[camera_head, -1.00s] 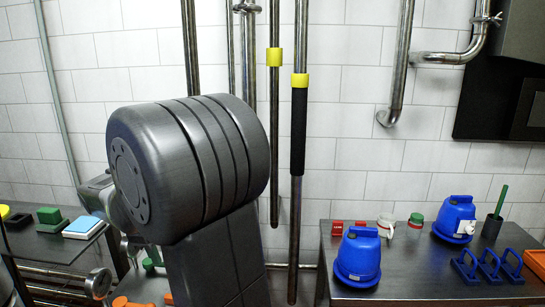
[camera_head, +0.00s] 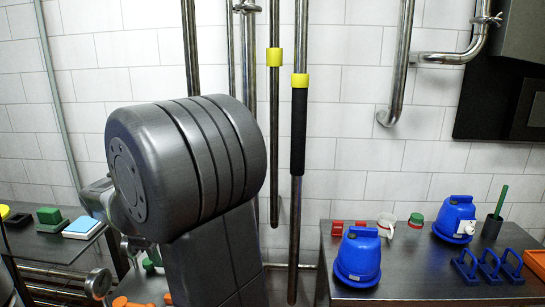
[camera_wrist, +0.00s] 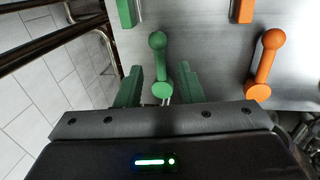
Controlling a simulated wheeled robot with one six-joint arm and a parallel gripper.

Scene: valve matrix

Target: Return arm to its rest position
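My gripper (camera_wrist: 159,85) shows in the wrist view with its two green fingers standing apart, so it is open. A green valve handle (camera_wrist: 158,62) with rounded ends shows between and beyond the fingers, with a gap on each side. How far it is from the fingertips I cannot tell. My arm (camera_head: 185,160) is bent in the left middle of the head view. My gripper is hidden there behind the arm's big joint.
An orange handle (camera_wrist: 265,63) is on the metal panel (camera_wrist: 205,45) in the wrist view. Vertical pipes (camera_head: 298,190) stand beside my arm. A table (camera_head: 400,288) with blue containers (camera_head: 358,258) is at the right. Gauges and pipes (camera_head: 98,283) are at the lower left.

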